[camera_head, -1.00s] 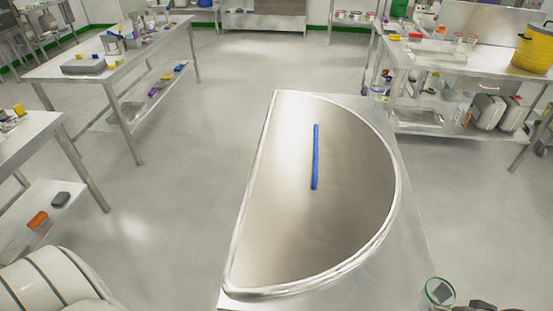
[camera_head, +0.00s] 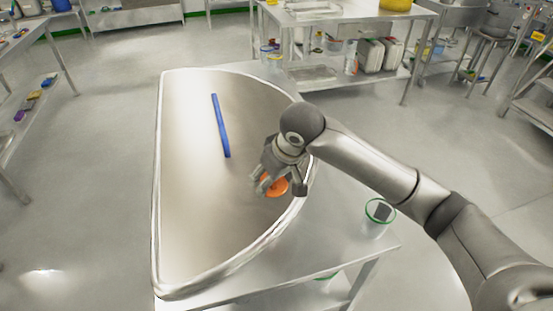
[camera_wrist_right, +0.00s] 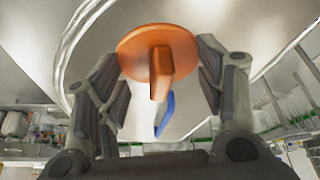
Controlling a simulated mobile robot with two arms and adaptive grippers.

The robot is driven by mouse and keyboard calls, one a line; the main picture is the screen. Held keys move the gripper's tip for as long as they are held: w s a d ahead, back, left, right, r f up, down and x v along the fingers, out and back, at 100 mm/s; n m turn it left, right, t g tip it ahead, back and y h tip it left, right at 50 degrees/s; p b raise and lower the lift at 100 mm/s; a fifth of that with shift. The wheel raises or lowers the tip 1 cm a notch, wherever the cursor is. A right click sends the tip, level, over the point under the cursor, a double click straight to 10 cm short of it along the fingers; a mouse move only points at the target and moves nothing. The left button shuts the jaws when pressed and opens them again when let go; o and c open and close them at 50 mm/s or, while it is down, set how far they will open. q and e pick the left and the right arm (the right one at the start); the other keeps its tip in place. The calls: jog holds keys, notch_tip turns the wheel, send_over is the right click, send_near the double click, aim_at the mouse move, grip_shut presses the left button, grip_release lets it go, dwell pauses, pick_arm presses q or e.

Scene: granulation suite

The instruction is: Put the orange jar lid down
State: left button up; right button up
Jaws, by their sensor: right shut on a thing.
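The orange jar lid (camera_head: 277,188) is a round disc with a bar-like grip. It is in my right gripper (camera_head: 266,180), over the right part of a half-round steel surface (camera_head: 200,200). In the right wrist view the lid (camera_wrist_right: 140,42) is between the two fingers of the right gripper (camera_wrist_right: 162,65), its grip pointing toward the camera. I cannot tell if the lid touches the steel surface. My left gripper is not in view.
A blue bar (camera_head: 220,125) lies on the half-round surface, left of my right gripper. A clear green-rimmed jar (camera_head: 378,218) with a dark thing inside stands on the table's right part. The surface's front left is clear.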

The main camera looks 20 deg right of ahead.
jog(key=d+f, duration=0.3)
jog(key=d, duration=0.1)
jog(key=w+d+f, duration=0.1)
jog(key=d+f, duration=0.1)
jog(key=d, duration=0.2)
jog(key=d+f, duration=0.3)
jog(key=d, duration=0.1)
jog(key=shift+w+d+f+p, duration=0.25)
jog(key=shift+d+f+p, duration=0.05)
jog(key=shift+d, duration=0.1)
jog(key=shift+d+f, duration=0.4)
jog(key=shift+f, duration=0.05)
jog(key=shift+d+f, duration=0.15)
jog(key=shift+f, duration=1.6)
jog(key=o, duration=0.9)
